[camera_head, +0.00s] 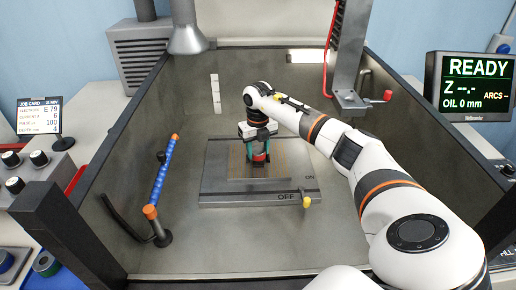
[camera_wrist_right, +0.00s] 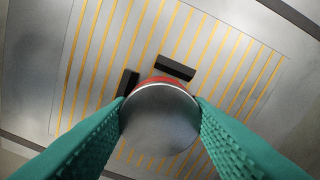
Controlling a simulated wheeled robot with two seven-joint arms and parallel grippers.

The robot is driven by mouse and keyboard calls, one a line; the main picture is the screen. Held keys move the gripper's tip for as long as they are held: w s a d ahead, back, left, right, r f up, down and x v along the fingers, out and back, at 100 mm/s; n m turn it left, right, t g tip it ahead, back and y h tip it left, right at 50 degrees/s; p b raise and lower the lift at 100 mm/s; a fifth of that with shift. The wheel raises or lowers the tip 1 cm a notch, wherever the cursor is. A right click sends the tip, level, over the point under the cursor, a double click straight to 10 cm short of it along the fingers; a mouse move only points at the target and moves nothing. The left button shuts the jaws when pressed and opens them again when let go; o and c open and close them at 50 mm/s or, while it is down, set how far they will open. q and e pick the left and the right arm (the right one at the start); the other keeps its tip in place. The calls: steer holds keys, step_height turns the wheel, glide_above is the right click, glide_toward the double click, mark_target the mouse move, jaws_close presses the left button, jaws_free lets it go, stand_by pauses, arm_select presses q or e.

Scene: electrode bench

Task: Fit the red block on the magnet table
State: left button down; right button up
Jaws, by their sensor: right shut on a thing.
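The red block (camera_head: 260,157) is held upright over the magnet table (camera_head: 222,190). In the right wrist view the block (camera_wrist_right: 160,116) shows a round grey metal top and a thin red side. My right gripper (camera_head: 258,154) points down with its teal fingers shut on either side of the block. The table is a grey slab with orange stripes. Two black stops, one (camera_wrist_right: 176,67) and another (camera_wrist_right: 128,82), form a corner close to the block. Whether the block touches them or the table, I cannot tell. My left gripper is not in view.
A yellow-tipped lever (camera_head: 307,202) is at the table's front right, near the OFF and ON marks. A blue jointed hose (camera_head: 163,175) stands left of the table. Tank walls surround the table. A grey machine head with a red knob (camera_head: 387,95) hangs at the back right.

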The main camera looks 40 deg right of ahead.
steer(key=shift+f, duration=0.5)
steer(key=o, duration=2)
steer(key=shift+a, duration=0.1)
steer(key=shift+c, duration=0.2)
steer(key=shift+r, duration=0.15)
steer(key=shift+r+p, duration=2.15)
steer(key=shift+r, duration=0.75)
